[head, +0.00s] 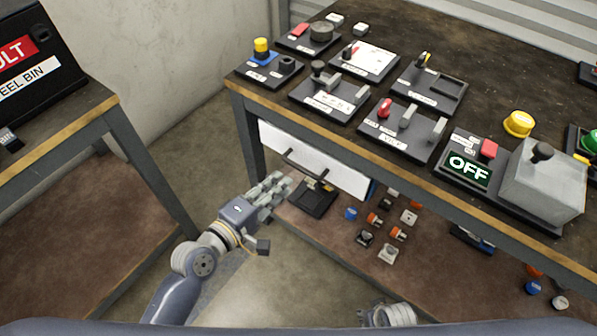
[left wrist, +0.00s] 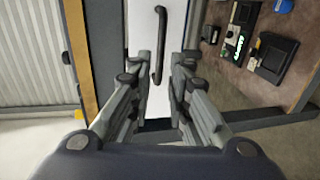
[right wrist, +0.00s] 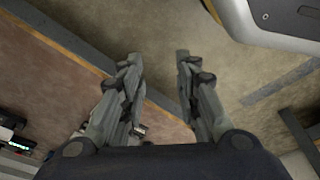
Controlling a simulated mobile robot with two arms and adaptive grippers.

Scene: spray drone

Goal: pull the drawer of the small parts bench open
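The small parts bench (head: 470,42) has a white drawer (head: 335,168) under its top at the left end, and its front looks about flush with the bench frame. A dark bar handle (head: 306,170) is on the drawer front. My left gripper (head: 282,182) is just in front of the handle. In the left wrist view, the left gripper (left wrist: 162,62) is open, with the handle (left wrist: 160,42) in line with the gap between its fingers; I cannot tell whether they touch it. My right gripper (right wrist: 157,57) is open and empty over the floor, apart from the drawer.
Several labelled switch panels (head: 405,130) and a grey box (head: 545,183) stand on the bench top. Loose buttons (head: 375,220) lie on the lower shelf under the drawer. Another bench (head: 55,135) with a bin stands at the left. Floor (head: 180,140) is clear between the benches.

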